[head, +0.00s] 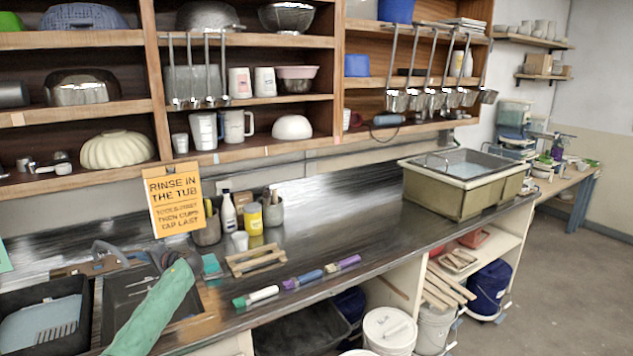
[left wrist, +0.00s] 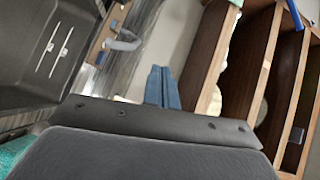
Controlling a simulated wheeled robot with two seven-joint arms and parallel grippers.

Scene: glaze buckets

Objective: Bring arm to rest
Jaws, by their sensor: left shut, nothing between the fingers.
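My left arm, in a green sleeve, comes in from the lower left of the head view over the black sink tray. My left gripper (head: 178,258) is at its end, small and dark, above the back of that tray. In the left wrist view the blue-grey fingers of my left gripper (left wrist: 162,88) are together, with nothing between them. They are in front of a pale wall beside the wooden shelves (left wrist: 262,60). My right gripper is in neither view.
A counter (head: 345,220) carries a yellow sign (head: 174,200), bottles, a small wooden rack (head: 256,260) and several coloured-handled tools. A tub (head: 462,180) stands at the right. A grey faucet (head: 110,252) is left of my gripper. Shelves with hanging ladles are above.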

